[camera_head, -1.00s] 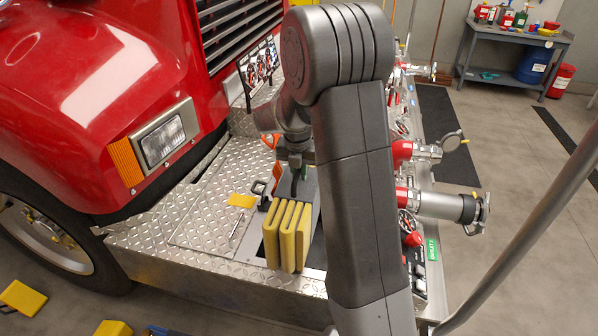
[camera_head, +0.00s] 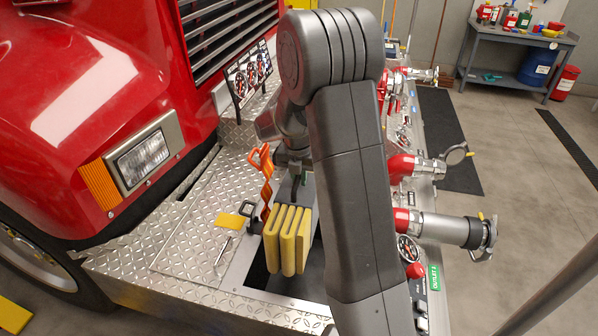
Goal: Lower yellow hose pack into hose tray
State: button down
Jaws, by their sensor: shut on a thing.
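The yellow hose pack (camera_head: 288,241) is a folded bundle of several upright folds. It hangs below my gripper (camera_head: 297,192), which is shut on it, with the fingers mostly hidden by my own arm. The hose tray (camera_head: 258,278) is a dark recess in the bumper deck. The pack is over this recess, with dark opening visible to its left and below it. I cannot tell how far the pack's bottom is from the tray floor. My arm hides the tray's right side.
An orange strap or handle (camera_head: 264,180) stands just left of my gripper. A yellow plate (camera_head: 229,220) and a latch lie on the diamond-plate deck (camera_head: 190,240). Red-and-silver outlets (camera_head: 445,228) and gauges line the right side. The red truck body (camera_head: 80,100) rises at left.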

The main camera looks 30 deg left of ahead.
notch_tip(320, 180, down, 33)
jog(key=b, duration=2.1)
jog(key=shift+b, duration=0.35)
jog(key=shift+f+b, duration=0.3)
jog(key=shift+f, duration=0.3)
jog(key=c, duration=1.4)
grip_release()
jog(key=shift+o, duration=1)
jog(key=shift+f, duration=0.15)
jog(key=shift+o, duration=1.4)
